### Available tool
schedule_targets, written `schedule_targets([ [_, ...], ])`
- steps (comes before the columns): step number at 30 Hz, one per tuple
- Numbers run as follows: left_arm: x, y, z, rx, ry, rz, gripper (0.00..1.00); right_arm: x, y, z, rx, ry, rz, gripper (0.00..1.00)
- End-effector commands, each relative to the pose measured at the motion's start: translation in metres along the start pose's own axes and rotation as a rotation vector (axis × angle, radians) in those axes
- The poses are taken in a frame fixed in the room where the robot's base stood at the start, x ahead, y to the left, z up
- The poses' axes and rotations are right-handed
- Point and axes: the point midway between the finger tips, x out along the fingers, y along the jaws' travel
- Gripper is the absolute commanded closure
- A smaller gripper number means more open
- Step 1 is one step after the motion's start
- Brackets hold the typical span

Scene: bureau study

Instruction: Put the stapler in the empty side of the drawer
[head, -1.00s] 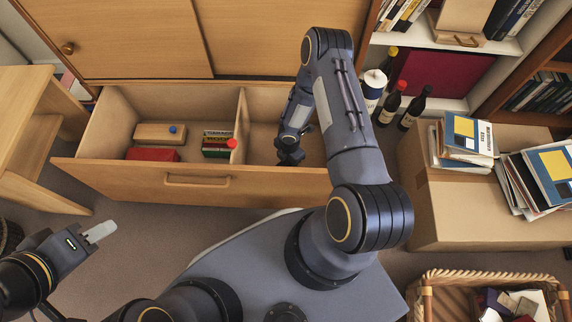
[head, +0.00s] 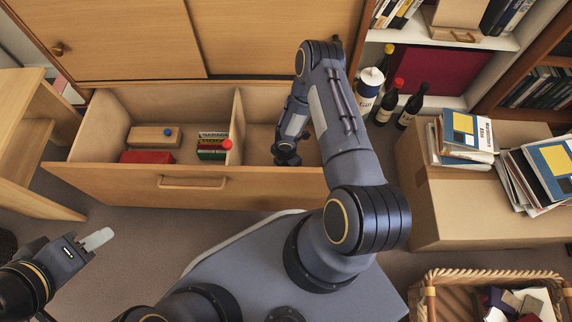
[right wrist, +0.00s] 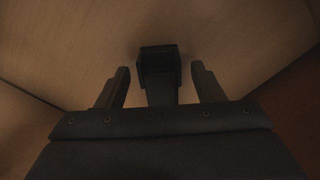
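The open drawer (head: 120,182) has a divider (head: 237,125). My right gripper (head: 286,157) is down inside the right side, which shows no other contents in the head view. In the right wrist view its fingers (right wrist: 161,88) are apart, with a dark object (right wrist: 160,62), likely the stapler, between and beyond them. Gaps show on both sides of it. My left gripper (head: 97,239) is in front of the drawer at left, seen side-on, holding nothing visible.
Bottles (head: 410,105) and a white canister (head: 369,90) stand right of the drawer. A cardboard box (head: 465,210) carries books (head: 463,138). A wicker basket (head: 445,283) is at lower right. A wooden desk (head: 20,120) stands at left.

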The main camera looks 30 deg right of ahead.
Motion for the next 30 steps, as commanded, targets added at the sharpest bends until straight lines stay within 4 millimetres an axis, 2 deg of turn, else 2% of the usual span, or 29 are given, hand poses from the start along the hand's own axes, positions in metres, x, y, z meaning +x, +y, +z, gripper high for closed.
schedule_targets([
  [6,-0.001,0.000,0.000,0.000,0.000,0.000,0.64,-0.001,0.000,0.000,0.000,0.000,0.000,0.39],
  [10,-0.006,0.003,-0.003,0.000,0.000,0.000,0.64,-0.010,0.001,0.000,0.000,-0.001,0.001,0.39],
  [21,-0.032,0.015,-0.016,0.000,0.000,0.000,0.64,-0.088,0.001,0.001,0.001,-0.001,0.002,0.39],
  [25,-0.038,0.017,-0.019,0.000,0.000,0.000,0.64,-0.108,0.001,0.001,0.000,-0.001,0.001,0.39],
  [30,-0.041,0.019,-0.021,0.000,0.000,0.000,0.64,-0.123,0.001,0.002,0.006,-0.002,0.002,0.39],
])
